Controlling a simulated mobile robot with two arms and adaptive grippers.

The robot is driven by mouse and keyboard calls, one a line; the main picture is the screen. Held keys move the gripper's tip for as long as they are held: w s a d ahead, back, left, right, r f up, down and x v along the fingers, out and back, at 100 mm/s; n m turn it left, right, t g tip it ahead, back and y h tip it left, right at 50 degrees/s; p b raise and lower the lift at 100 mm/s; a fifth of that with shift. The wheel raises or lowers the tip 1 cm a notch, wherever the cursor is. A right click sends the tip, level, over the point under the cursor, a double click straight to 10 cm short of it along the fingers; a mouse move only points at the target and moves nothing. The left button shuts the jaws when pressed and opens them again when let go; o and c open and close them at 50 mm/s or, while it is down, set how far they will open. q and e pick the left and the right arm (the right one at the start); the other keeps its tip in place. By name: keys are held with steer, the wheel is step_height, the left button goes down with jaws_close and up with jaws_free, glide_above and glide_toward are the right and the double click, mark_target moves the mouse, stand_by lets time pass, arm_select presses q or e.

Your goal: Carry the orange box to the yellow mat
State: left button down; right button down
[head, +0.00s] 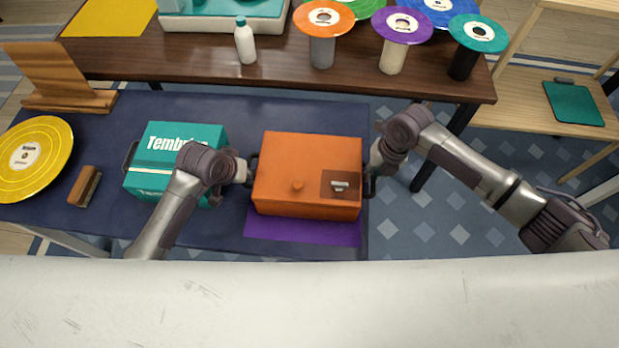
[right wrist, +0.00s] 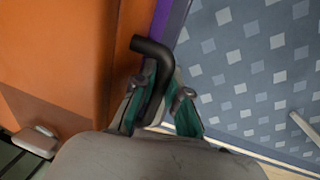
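The orange box (head: 307,160) is over the purple mat (head: 300,231) on the near dark blue table; I cannot tell whether it touches the mat. It also fills the left of the right wrist view (right wrist: 65,60). The yellow mat (head: 108,18) lies at the far left of the brown table behind. My left gripper (head: 251,168) is at the box's left handle; its fingers are too small to read. My right gripper (head: 372,172) is at the right side, its teal-padded fingers closed around the black handle (right wrist: 155,52) in the right wrist view.
A teal box (head: 165,143) stands close left of the orange box. A yellow disc (head: 35,158), a brown block (head: 85,186) and a wooden stand (head: 55,75) are further left. A white bottle (head: 245,42), a teal-topped case (head: 222,12) and disc-topped stands occupy the brown table (head: 130,60).

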arm_select(q)
steer(key=shift+r, duration=0.15)
arm_select(e)
steer(key=shift+r, duration=0.15)
